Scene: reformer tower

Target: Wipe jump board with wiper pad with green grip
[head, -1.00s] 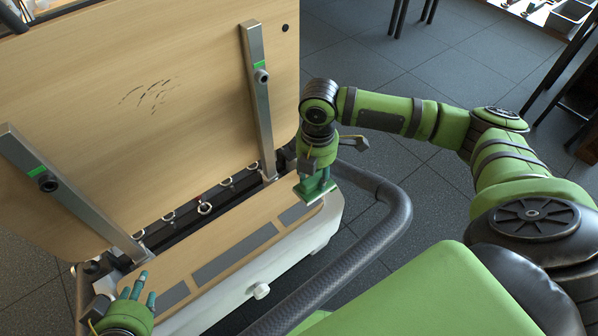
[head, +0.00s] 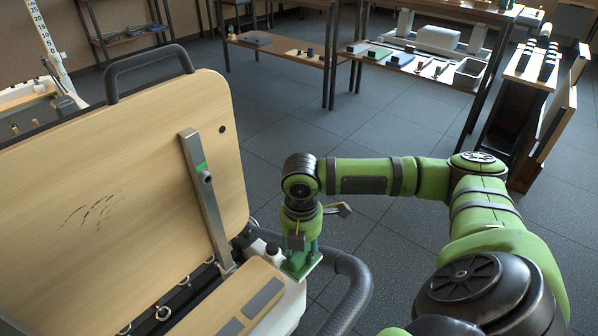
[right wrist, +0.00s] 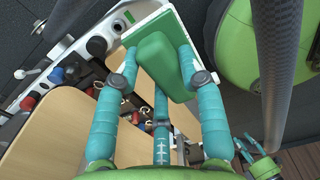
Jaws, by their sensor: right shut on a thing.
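The jump board (head: 130,150) is the large upright wooden panel at the left of the head view. Several short dark marks (head: 93,211) streak its face. My right gripper (head: 299,254) is to the right of the board, apart from it. It is shut on the green grip of the wiper pad (head: 304,266). In the right wrist view three teal fingers close around the green grip (right wrist: 165,68), with the flat white-edged pad (right wrist: 187,22) beyond it. My left gripper (right wrist: 250,150) shows small at the lower right of that view, fingers spread and empty.
A metal bracket (head: 206,200) stands against the board's right side. A wooden platform (head: 215,308) with grey strips lies below. A dark curved rail (head: 352,285) runs close to my right gripper. Shelves (head: 425,62) stand farther back, with open floor between.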

